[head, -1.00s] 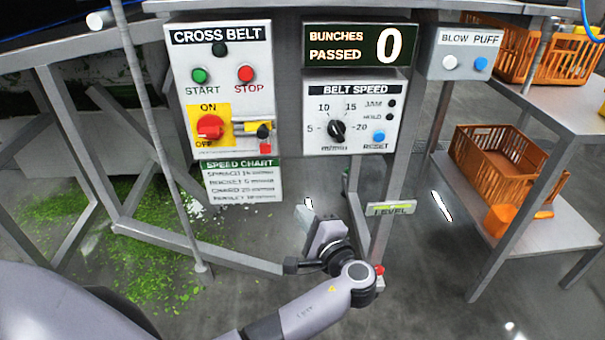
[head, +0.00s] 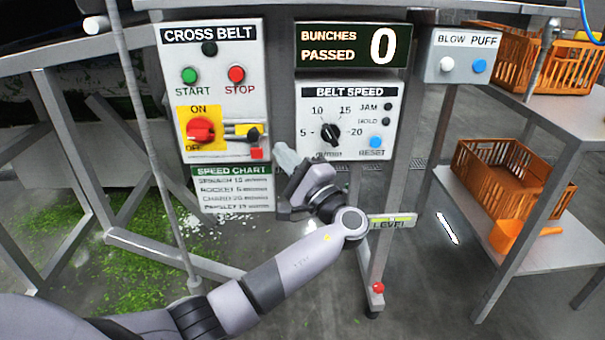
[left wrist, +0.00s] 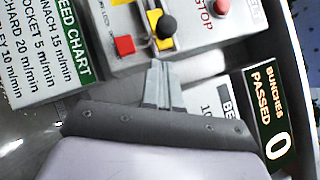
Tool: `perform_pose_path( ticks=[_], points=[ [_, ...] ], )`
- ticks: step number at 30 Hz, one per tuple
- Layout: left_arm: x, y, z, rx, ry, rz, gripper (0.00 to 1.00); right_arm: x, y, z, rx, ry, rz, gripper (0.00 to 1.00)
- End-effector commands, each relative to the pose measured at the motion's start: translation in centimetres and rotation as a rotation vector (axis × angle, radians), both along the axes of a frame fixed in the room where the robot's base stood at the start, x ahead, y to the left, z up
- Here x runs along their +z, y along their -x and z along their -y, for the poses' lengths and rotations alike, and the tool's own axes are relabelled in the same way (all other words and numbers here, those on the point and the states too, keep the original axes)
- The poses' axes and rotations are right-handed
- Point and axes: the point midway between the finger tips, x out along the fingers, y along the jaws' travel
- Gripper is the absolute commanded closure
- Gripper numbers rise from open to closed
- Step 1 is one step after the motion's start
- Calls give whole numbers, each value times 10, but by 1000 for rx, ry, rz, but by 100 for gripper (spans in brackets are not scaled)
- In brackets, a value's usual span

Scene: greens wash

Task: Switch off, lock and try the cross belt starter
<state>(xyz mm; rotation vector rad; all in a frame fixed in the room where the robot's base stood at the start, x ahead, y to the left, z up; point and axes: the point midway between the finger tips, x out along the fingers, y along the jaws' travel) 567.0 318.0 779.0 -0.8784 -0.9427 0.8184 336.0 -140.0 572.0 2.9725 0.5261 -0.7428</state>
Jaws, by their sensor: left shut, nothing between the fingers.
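The cross belt starter box (head: 222,60) hangs at the left, with a green START button (head: 190,75) and a red STOP button (head: 236,74). Its red rotary switch (head: 200,130) sits on a yellow ON/OFF plate; I cannot tell its exact setting. Right of it is a yellow fitting with a black ball (head: 252,133), with a red block (head: 257,153) below. My left gripper (head: 286,157) is shut and empty, right of the box's lower corner. In the left wrist view its fingers (left wrist: 160,85) point toward the black ball (left wrist: 166,27) and red block (left wrist: 124,45). My right gripper is not in view.
The belt speed box (head: 345,120) and bunches counter (head: 352,46), reading 0, are right of the starter. A speed chart (head: 232,188) hangs below it. A slanting metal post (head: 150,130) stands at left. A blow puff box (head: 465,54) and shelves with orange crates (head: 505,170) are at right.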

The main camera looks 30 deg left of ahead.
Motion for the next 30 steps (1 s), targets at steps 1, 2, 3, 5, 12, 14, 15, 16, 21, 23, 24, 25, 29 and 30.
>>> perform_pose_path(
  ticks=[1,2,3,5,12,14,15,16,21,23,24,25,29,30],
  points=[
    [2,4,-5,-2,0,-1,100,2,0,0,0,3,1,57],
    [4,5,-8,-2,1,0,100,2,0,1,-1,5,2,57],
    [6,7,-11,-2,0,-1,100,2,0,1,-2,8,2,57],
    [8,9,-16,-2,0,-2,100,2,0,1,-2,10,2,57],
    [13,13,-24,-3,1,-3,100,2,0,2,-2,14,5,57],
    [13,13,-24,-3,1,-3,100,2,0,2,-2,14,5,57],
    [13,13,-24,-2,2,-4,100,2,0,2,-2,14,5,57],
    [13,13,-24,-2,2,-4,100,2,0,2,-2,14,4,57],
    [13,13,-24,-3,1,-4,100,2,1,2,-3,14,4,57],
    [13,14,-26,-1,2,-3,100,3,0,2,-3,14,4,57],
    [14,16,-30,-1,1,-5,100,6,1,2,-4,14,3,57],
    [14,18,-34,0,2,-6,100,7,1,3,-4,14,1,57],
    [15,29,-51,0,0,-6,100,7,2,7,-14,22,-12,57],
    [15,31,-55,0,1,-6,100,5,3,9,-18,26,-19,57]
  ],
)
